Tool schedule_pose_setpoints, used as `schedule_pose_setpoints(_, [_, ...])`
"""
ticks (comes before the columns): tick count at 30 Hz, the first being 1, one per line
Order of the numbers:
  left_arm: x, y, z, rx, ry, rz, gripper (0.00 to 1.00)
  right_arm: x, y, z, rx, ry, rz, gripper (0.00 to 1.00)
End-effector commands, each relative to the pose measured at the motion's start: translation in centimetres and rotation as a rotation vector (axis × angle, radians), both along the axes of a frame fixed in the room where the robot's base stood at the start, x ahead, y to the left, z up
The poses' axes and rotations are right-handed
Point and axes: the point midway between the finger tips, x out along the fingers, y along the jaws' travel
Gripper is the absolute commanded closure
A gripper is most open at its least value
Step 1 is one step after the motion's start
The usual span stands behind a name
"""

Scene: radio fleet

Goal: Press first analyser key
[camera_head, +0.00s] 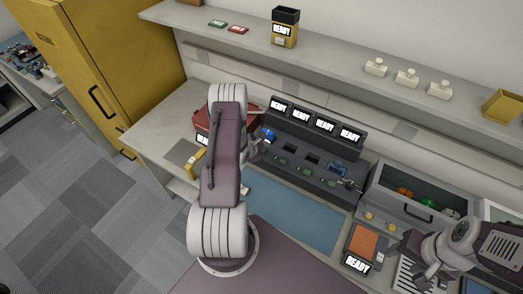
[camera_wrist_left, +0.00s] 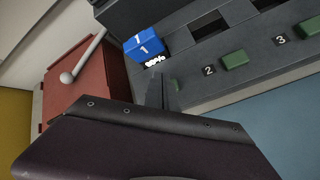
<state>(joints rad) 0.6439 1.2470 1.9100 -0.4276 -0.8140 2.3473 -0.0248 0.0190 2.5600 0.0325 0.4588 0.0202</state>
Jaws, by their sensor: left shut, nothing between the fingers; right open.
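The dark analyser (camera_head: 330,160) stands against the wall with several READY screens on top. A blue block marked 1 (camera_wrist_left: 146,46) sits in its leftmost slot, with a small white readout below; the block also shows in the head view (camera_head: 268,135). Green keys labelled 2 (camera_wrist_left: 234,60) and 3 (camera_wrist_left: 311,27) are visible in the left wrist view. My right gripper (camera_head: 402,250) is open at the lower right.
A red box (camera_wrist_left: 78,82) with a pale lever stands left of the analyser. A blue mat (camera_head: 300,218) lies clear in front. A grey bin (camera_head: 420,205) with coloured pieces stands to the right, near an orange-topped READY device (camera_head: 365,243). A shelf (camera_head: 340,65) runs above.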

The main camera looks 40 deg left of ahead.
Motion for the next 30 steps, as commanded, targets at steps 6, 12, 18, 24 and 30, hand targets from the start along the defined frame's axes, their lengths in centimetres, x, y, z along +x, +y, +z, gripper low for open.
schedule_pose_setpoints(6, [0.0,0.0,0.0,0.0,0.0,0.0,1.0,0.0,0.0,0.0,0.0,0.0,0.0,0.48])
schedule_pose_setpoints(12, [0.0,0.0,0.0,0.0,0.0,0.0,1.0,0.0,0.0,0.0,0.0,0.0,0.0,0.48])
schedule_pose_setpoints(18, [0.0,0.0,0.0,0.0,0.0,0.0,1.0,0.0,0.0,0.0,0.0,0.0,0.0,0.48])
schedule_pose_setpoints(24, [0.0,-0.01,-0.15,0.0,0.0,0.0,1.0,0.0,0.0,-0.13,0.0,0.0,0.0,0.48])
schedule_pose_setpoints(30, [-0.01,-0.01,-0.93,0.0,0.0,0.0,1.0,0.0,0.0,-0.82,0.0,0.0,0.0,0.48])
